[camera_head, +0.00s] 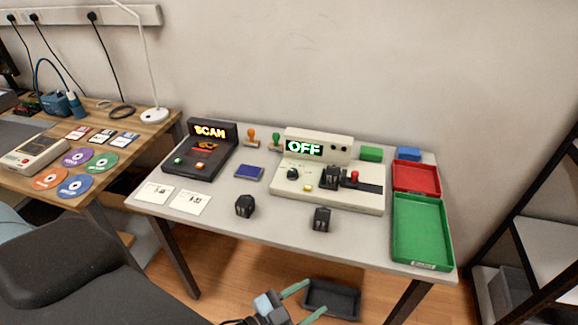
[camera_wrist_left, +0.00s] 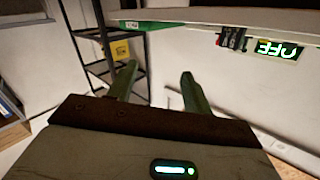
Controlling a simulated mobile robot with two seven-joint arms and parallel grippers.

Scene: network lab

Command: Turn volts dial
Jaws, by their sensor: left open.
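The beige power unit (camera_head: 330,197) stands on the white table, and its display (camera_head: 304,148) reads OFF. A black knob (camera_head: 292,173), which looks like the volts dial, sits at the left of its top panel; its label is too small to read. My left gripper (camera_head: 317,296) is open and empty, low in front of the table and well apart from the unit. In the left wrist view its two green fingers (camera_wrist_left: 159,72) are spread, and the OFF display (camera_wrist_left: 277,48) appears upside down at the upper right. My right gripper is not in view.
A black adapter (camera_head: 331,177) and a red-topped control (camera_head: 354,177) sit on the unit. Loose black adapters (camera_head: 244,206) (camera_head: 321,219) lie at the table front. A SCAN device (camera_head: 199,158) stands left; red (camera_head: 416,193) and green (camera_head: 421,264) trays lie right. A dark bin (camera_head: 331,312) is below.

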